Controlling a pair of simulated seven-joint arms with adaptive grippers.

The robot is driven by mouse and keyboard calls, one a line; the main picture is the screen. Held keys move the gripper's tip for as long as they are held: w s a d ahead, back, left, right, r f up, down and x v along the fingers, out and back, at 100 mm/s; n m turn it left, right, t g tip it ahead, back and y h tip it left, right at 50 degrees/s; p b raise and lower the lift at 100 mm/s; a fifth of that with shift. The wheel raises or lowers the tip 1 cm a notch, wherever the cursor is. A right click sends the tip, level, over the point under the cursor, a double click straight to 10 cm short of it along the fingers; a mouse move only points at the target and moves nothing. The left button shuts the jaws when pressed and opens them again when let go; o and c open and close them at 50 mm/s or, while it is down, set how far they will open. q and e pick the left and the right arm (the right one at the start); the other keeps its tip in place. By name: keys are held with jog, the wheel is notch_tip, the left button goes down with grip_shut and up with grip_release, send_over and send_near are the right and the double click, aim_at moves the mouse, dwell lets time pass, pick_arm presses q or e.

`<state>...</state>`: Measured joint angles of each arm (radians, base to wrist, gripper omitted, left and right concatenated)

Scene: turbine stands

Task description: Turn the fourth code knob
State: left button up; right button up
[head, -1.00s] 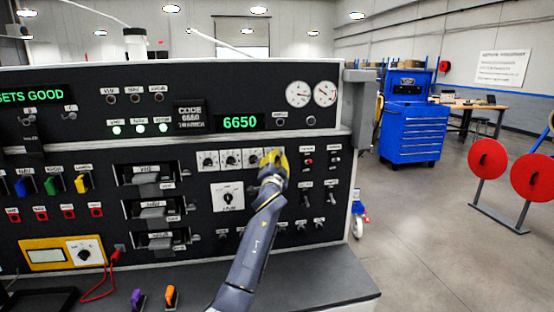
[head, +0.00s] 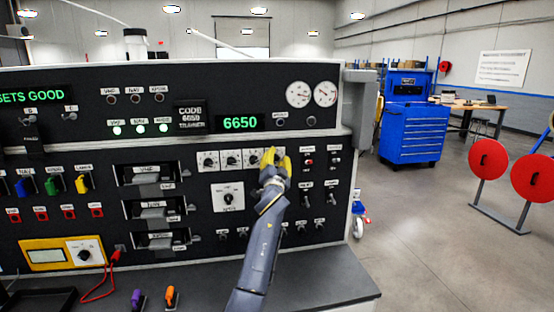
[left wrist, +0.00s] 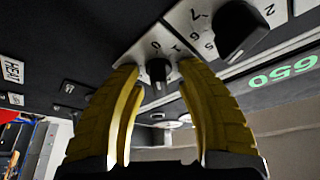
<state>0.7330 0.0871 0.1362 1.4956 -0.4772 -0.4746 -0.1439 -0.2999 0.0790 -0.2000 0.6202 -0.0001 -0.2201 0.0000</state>
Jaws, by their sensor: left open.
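The code knobs stand in a row of white plates on the dark console; three of them show in the head view, the third code knob (head: 252,160) just left of my gripper. The fourth code knob is hidden there behind my left gripper (head: 276,158). In the left wrist view, the fourth code knob (left wrist: 158,72) is a black knob on a numbered white plate, and the left gripper (left wrist: 157,70) is open with one yellow finger on each side of it. I cannot tell whether either finger touches it. My right gripper is not in view.
The green code display (head: 240,122) above the knobs reads 6650, and a code placard (head: 190,115) stands left of it. A selector dial (head: 228,197) sits below. Toggle switches (head: 305,190) are close to the right of my arm. Another black knob (left wrist: 240,30) is nearby.

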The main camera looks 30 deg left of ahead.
pick_arm(q)
jog(key=v, duration=1.2)
jog(key=shift+f, duration=0.1)
jog(key=s+d+f+m+g+h, duration=0.15)
jog(key=s+f+g, duration=0.25)
jog(key=s+f, duration=0.95)
jog(key=s+d+f+m+g+h, duration=0.1)
jog(key=s+d+f+g, duration=0.25)
jog(key=s+f, duration=1)
jog(key=s+d+f+m+g+h, duration=0.15)
jog(key=s+f+g, duration=0.25)
jog(key=s+f, duration=1)
jog(key=s+d+f+g+h, duration=0.15)
jog(key=s+f, duration=0.25)
jog(key=f, duration=0.8)
jog(key=s+d+f+n+g+h, duration=0.1)
jog(key=s+d+f+g, duration=0.15)
jog(key=f, duration=0.95)
jog(key=s+d+f+g+h, duration=0.15)
jog(key=s+f, duration=0.25)
jog(key=f, duration=0.8)
jog(key=s+f+n, duration=0.1)
jog(key=s+f, duration=0.5)
jog(key=s, duration=0.3)
jog(key=s+f+n+g, duration=0.1)
jog(key=s+f, duration=0.6)
jog(key=s, duration=0.2)
jog(key=shift+s+a+f+n, duration=0.2)
jog(key=shift+f+n, duration=0.1)
jog(key=shift+n, duration=0.1)
